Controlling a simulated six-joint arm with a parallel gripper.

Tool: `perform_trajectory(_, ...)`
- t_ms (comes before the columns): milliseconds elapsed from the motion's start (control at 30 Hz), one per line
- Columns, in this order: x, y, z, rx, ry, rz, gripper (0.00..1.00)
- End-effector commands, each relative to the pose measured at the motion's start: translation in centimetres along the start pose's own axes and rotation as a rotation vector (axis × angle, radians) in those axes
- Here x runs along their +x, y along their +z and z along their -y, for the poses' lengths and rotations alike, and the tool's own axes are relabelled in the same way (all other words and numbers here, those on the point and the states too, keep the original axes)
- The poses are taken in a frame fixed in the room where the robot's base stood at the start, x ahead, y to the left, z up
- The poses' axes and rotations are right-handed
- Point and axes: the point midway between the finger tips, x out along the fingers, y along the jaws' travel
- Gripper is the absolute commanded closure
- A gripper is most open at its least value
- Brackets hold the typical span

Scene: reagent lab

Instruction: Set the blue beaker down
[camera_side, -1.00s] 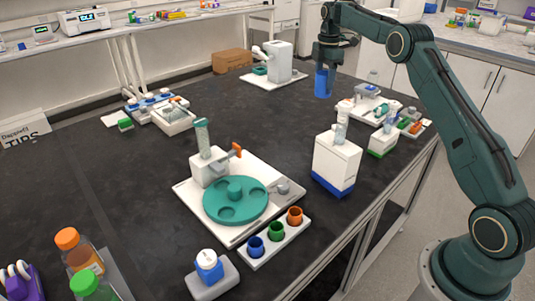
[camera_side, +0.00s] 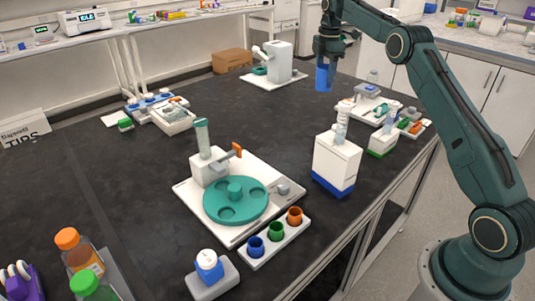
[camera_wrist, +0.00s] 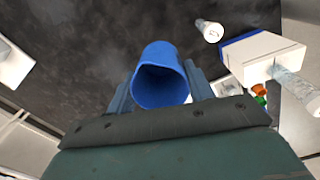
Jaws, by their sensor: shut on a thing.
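The blue beaker (camera_side: 325,77) is at the far right part of the black bench in the side view. My gripper (camera_side: 328,62) is above it, pointing down, with its jaws around the beaker's upper part. In the wrist view the blue beaker (camera_wrist: 161,78) sits between the two fingers of my gripper (camera_wrist: 160,92), its open rim towards the camera. The gripper is shut on it. The beaker looks upright and is close to the black bench top (camera_side: 270,125); I cannot tell whether its base touches.
A white device on a plate (camera_side: 280,62) stands left of the beaker. A small station with a white tray (camera_side: 368,105) lies to the right. A white and blue box (camera_side: 336,163) and a teal carousel (camera_side: 236,200) stand nearer. The bench middle is clear.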

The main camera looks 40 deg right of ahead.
Motion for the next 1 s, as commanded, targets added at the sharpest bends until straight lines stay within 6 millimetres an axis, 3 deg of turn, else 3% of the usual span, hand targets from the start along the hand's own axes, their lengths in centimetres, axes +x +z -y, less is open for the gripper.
perform_trajectory(167,0.2,-0.6,0.1,0.020,-0.001,-0.002,0.70)
perform_trajectory(367,1.0,-2.7,0.4,0.095,-0.003,-0.007,0.70)
perform_trajectory(667,3.2,-7.7,2.0,0.304,-0.010,-0.016,0.70)
perform_trajectory(1000,5.9,-13.3,5.7,0.565,-0.020,-0.015,0.70)
